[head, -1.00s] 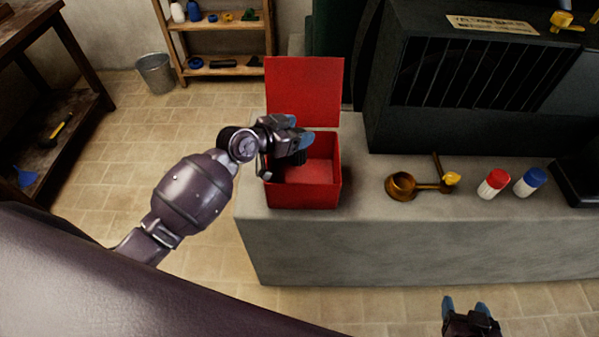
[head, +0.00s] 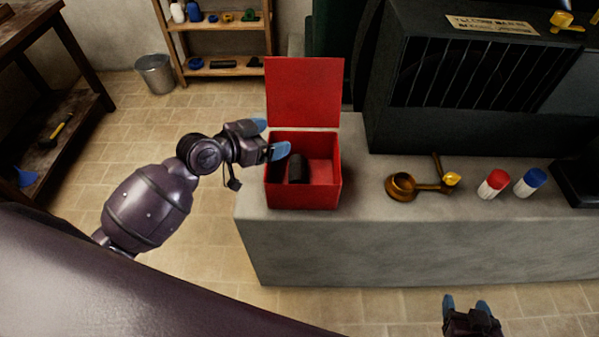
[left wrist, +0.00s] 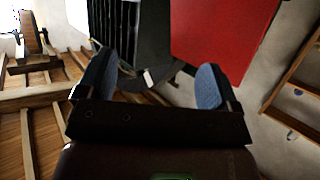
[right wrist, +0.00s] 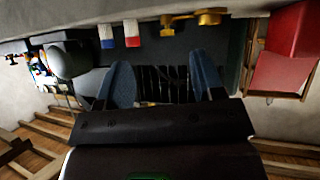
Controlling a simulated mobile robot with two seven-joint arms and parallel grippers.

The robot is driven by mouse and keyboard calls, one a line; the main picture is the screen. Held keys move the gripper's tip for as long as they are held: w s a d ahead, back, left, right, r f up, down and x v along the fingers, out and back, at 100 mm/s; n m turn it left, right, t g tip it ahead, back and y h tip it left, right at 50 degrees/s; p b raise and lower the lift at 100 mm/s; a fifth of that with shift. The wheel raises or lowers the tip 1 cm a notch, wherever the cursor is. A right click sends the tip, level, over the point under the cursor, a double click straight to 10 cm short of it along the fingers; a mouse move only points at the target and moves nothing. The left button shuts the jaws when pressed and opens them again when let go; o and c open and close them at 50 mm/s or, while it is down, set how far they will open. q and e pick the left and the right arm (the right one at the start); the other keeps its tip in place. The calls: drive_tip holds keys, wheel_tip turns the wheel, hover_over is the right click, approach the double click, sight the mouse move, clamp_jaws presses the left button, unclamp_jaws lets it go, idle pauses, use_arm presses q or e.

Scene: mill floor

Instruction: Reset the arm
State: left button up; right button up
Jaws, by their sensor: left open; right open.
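My left gripper (head: 270,138) is open and empty at the left rim of the red box (head: 318,198), with its blue fingertips near the hinged-up lid (head: 304,92). The left wrist view shows its spread fingers (left wrist: 152,85) with the red lid (left wrist: 225,40) beyond them. A dark block-like object (head: 299,168) stands inside the box, with another dark shape at its left wall. My right gripper (head: 466,306) is open and empty in front of the stone ledge, at the bottom of the head view. Its fingers (right wrist: 165,82) are apart in the right wrist view.
On the ledge (head: 400,240) right of the box stand a brass cup with a handle (head: 402,186), a red-capped shaker (head: 493,184) and a blue-capped shaker (head: 531,182). A dark machine (head: 400,110) rises behind. A shelf (head: 222,72) and bucket (head: 155,74) stand at the back left.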

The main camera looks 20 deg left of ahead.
use_arm(q)
drive_tip(key=v, duration=0.2)
drive_tip(key=shift+s+a+r, duration=0.1)
drive_tip(key=shift+s, duration=0.15)
idle(0.4)
drive_tip(key=s+a+f+n+y, duration=0.2)
drive_tip(key=s+f+n+y, duration=0.1)
drive_tip(key=s+f, duration=0.5)
drive_tip(key=s+a+f+n+y, duration=0.2)
drive_tip(key=s+f+y, duration=0.3)
drive_tip(key=s+f, duration=0.4)
drive_tip(key=shift+s+a+f+n, duration=0.25)
drive_tip(key=shift+s+a+n, duration=0.15)
drive_tip(key=shift+s+n, duration=0.15)
